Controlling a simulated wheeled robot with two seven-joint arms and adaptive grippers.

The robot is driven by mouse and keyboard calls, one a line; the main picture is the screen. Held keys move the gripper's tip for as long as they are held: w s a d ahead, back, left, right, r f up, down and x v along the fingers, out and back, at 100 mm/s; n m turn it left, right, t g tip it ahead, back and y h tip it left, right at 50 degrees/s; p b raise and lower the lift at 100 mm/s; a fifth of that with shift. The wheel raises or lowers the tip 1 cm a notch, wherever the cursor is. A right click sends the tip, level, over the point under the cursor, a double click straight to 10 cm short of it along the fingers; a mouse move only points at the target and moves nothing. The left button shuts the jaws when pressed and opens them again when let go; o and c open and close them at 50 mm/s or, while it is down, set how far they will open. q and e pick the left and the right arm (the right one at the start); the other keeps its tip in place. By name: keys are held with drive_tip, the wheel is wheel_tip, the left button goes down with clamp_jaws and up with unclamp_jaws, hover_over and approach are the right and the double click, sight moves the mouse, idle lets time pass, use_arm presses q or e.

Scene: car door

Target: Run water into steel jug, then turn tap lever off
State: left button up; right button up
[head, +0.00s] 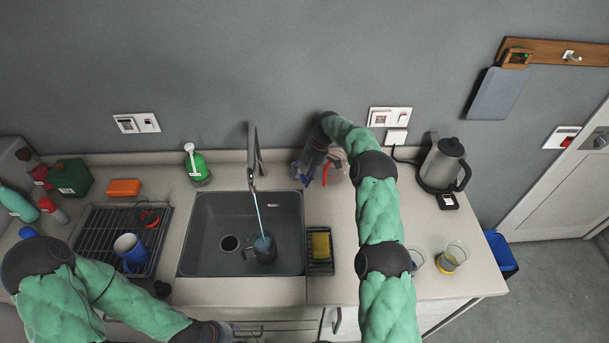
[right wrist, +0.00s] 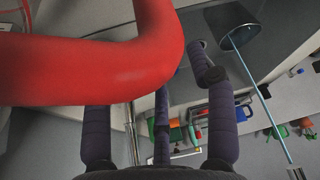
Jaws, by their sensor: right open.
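The tap (head: 253,155) stands behind the sink (head: 188,235). A thin stream of water (head: 257,213) runs from it into the dark steel jug (head: 264,251), which stands upright in the sink's right part. The right wrist view also shows the stream (right wrist: 265,105) entering the jug (right wrist: 238,28). The tap lever is hard to make out from the tap body. My right gripper (head: 304,174) is open, low over the counter to the right of the tap and apart from it. My left gripper (head: 228,331) is mostly cut off at the bottom edge, so its jaws are unclear.
A red curved thing (head: 332,170) is close beside my right gripper and fills the upper left of the right wrist view. A sponge (head: 321,245) sits right of the sink. A drying rack (head: 98,233) with a blue mug (head: 128,250) is left; a kettle (head: 443,165) is right.

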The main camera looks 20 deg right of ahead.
clamp_jaws()
drive_tip(key=shift+a, duration=0.1)
drive_tip(key=a+m+t+b, duration=0.1)
drive_tip(key=m+b, duration=0.1)
drive_tip(key=shift+a+m, duration=0.3)
drive_tip(key=shift+w+a+m+t+b, duration=0.1)
drive_tip(key=shift+a+m+t+b, duration=0.4)
drive_tip(key=shift+m, duration=0.5)
drive_tip(key=shift+a+r, duration=0.1)
